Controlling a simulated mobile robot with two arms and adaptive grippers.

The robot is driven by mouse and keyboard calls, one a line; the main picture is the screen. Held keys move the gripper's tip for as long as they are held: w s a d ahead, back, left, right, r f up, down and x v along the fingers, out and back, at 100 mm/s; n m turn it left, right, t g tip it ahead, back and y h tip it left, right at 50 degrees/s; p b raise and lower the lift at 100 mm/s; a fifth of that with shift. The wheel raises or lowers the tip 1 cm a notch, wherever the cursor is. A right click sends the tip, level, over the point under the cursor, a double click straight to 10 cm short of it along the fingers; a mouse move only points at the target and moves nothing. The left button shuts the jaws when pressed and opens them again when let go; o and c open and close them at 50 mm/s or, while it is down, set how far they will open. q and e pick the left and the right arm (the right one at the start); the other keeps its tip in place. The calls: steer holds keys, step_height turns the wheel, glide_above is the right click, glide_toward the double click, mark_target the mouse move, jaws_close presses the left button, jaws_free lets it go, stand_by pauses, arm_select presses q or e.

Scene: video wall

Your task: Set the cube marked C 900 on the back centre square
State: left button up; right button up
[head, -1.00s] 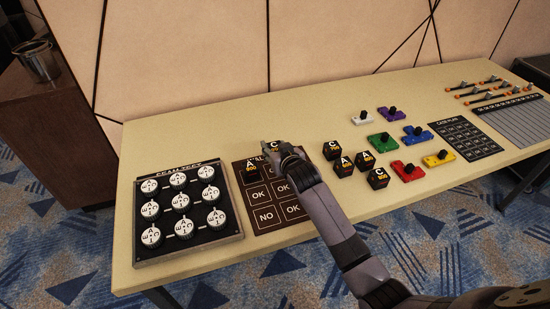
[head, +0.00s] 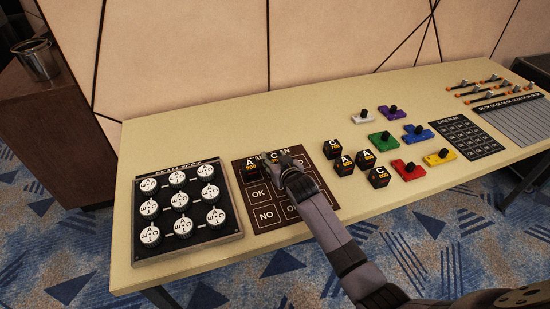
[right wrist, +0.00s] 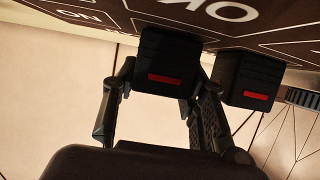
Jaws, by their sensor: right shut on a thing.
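My right gripper (head: 281,160) is shut on a black cube with an orange C (head: 273,158); its number is too small to read surely. The cube is at the back centre square of the brown board (head: 277,223), beside a black cube marked A (head: 251,168) in the back left square. In the right wrist view the held cube (right wrist: 165,65) sits between the fingertips (right wrist: 160,90), with the A cube (right wrist: 245,80) close to its right. The held cube is at or very near the board; I cannot tell if it touches. My left gripper is out of view.
Several black cubes (head: 344,165) stand right of the board. Coloured blocks with black knobs (head: 382,141) lie further right, before a dark chart (head: 466,137). A dark panel with white dials (head: 183,208) lies left of the board. The table's back strip (head: 200,130) is clear.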

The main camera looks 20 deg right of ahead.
steer(key=o, duration=1.2)
steer(key=shift+r, duration=0.1)
steer(key=shift+r, duration=0.25)
steer(key=shift+r+p, duration=0.5)
steer(key=shift+r, duration=0.05)
steer(key=v, duration=1.1)
steer(key=shift+s+f, duration=0.1)
steer(key=shift+s, duration=0.4)
